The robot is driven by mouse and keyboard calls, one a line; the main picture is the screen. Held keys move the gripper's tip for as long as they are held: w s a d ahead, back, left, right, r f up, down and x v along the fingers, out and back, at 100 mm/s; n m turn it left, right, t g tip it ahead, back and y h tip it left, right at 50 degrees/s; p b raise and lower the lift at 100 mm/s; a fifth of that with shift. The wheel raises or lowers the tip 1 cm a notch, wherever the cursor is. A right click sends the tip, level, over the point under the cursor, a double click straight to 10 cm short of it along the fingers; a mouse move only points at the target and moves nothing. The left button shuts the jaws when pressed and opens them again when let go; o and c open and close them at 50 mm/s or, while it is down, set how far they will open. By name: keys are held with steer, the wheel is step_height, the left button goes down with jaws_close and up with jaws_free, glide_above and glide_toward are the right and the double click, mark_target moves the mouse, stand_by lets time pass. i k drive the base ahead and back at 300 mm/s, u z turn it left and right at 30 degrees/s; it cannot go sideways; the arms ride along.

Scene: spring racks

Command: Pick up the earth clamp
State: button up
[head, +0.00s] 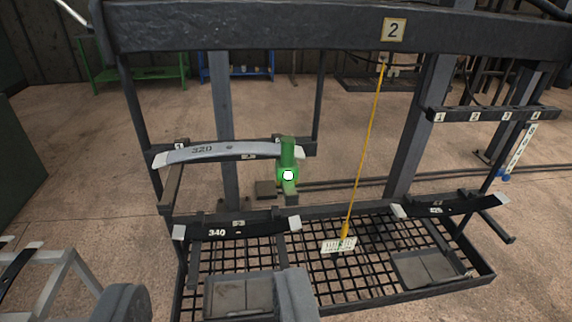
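A bright green clamp-like piece (288,152), which I take to be the earth clamp, stands upright at the right end of the grey spring marked 320 (222,151), near the middle of the head view. A white round spot shows on its lower part. It seems to touch the spring end or the bar behind it; I cannot tell which. A grey part at the bottom edge, which seems to be my gripper (295,293), is below and in front of the green piece, apart from it in the picture. Its fingers cannot be made out.
A black spring marked 340 (237,230) lies lower on the rack. Another black spring (452,207) is at right. A yellow line (365,145) hangs from the top beam (270,27) to a white scale plate (339,245) over the mesh shelf (325,284). Uprights flank the green piece.

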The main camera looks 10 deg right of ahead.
mark_target(287, 169)
steer(key=k, duration=0.6)
steer(key=z, duration=0.55)
steer(key=i, duration=1.15)
